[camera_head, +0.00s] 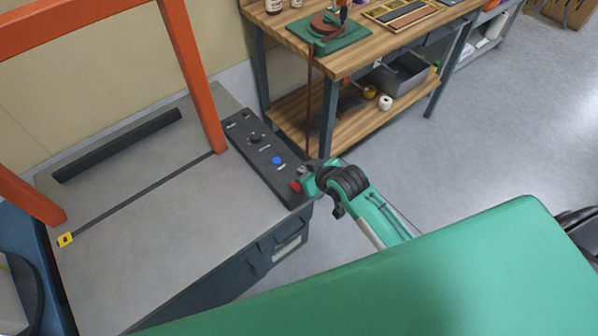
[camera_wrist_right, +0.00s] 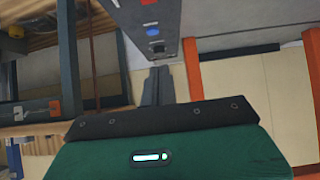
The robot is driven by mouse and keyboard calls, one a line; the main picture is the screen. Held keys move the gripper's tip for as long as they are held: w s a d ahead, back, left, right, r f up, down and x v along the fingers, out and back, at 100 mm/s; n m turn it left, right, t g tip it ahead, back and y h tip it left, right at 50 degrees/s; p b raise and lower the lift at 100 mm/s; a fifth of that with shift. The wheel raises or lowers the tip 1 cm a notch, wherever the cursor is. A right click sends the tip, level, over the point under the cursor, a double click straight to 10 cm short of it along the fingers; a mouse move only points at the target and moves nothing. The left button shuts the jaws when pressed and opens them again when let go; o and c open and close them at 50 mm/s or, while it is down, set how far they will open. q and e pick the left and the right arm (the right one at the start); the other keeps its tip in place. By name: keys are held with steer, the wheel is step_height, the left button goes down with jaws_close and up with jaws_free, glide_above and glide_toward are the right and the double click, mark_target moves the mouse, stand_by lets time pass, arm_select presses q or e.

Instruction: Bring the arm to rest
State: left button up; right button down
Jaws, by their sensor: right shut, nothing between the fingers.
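My right arm (camera_head: 376,212), green with black joints, reaches in from the lower right in the head view. Its end is near the red button corner of the machine's control panel (camera_head: 262,155); I cannot tell whether they touch. In the wrist view my right gripper (camera_wrist_right: 158,72) shows two dark fingers together, shut and empty. The dark panel (camera_wrist_right: 150,22) with its blue and red buttons shows beyond the fingertips there. My left gripper is not in view.
A grey-topped machine (camera_head: 160,220) with an orange frame (camera_head: 195,80) stands at left. A wooden workbench (camera_head: 350,55) with a lower shelf holding a grey bin (camera_head: 402,75) stands behind. Grey floor (camera_head: 480,130) is clear at right. A large green surface fills the bottom foreground.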

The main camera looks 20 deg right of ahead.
steer(key=shift+s+d+r, duration=0.1)
steer(key=shift+s+r, duration=0.2)
steer(key=shift+r, duration=0.1)
steer(key=s+d+f+m+g+h, duration=0.15)
steer(key=s+f, duration=0.25)
steer(key=f, duration=0.6)
steer(key=s+d+f+g, duration=0.15)
steer(key=s+f, duration=0.25)
steer(key=f, duration=0.6)
steer(key=s+d+f+g+h, duration=0.1)
steer(key=s+d+f, duration=0.25)
steer(key=f, duration=0.75)
steer(key=s+f+g, duration=0.1)
steer(key=s+f, duration=0.5)
steer(key=s, duration=0.5)
steer(key=s+d+f+g, duration=0.1)
steer(key=s+f+g, duration=0.1)
steer(key=s+f, duration=0.4)
steer(key=s+f+g, duration=0.1)
steer(key=s+f, duration=0.5)
steer(key=s, duration=1)
steer(key=shift+d+h, duration=0.25)
steer(key=shift+h, duration=0.2)
